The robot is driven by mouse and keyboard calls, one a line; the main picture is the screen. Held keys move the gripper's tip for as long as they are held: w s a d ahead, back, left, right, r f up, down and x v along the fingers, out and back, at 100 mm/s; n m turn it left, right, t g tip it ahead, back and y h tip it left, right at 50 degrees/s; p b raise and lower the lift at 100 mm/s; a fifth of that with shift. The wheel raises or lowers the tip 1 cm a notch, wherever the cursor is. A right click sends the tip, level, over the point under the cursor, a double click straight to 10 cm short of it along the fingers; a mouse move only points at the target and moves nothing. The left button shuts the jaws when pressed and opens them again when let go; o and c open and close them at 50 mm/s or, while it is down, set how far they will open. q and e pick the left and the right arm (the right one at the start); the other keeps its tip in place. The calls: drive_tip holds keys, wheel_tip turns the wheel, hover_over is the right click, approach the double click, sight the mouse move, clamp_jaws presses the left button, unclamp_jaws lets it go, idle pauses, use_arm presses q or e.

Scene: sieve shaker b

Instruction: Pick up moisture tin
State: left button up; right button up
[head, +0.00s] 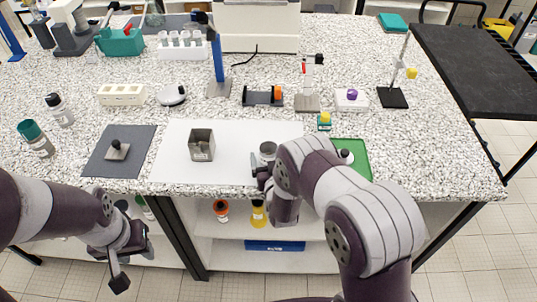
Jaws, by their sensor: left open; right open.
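A small round grey metal tin (267,148), which looks like the moisture tin, stands at the right part of a white mat (235,130) near the bench's front edge. My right gripper (261,170) is open at the near-left side of the tin, very close to it. I cannot tell whether they touch. My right wrist and forearm hide part of the area just right of the tin. My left gripper (128,266) is open and empty, low in front of the bench, well away from the tin.
A square grey container (202,145) stands on the mat left of the tin. A dark grey pad (105,165) with a knobbed metal piece lies further left. A green tray (358,165) is partly behind my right arm. A small yellow-green bottle (324,121) stands behind it.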

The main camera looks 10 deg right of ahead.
drive_tip(key=shift+s, duration=0.1)
drive_tip(key=c, duration=1.1)
drive_tip(key=shift+c, duration=0.2)
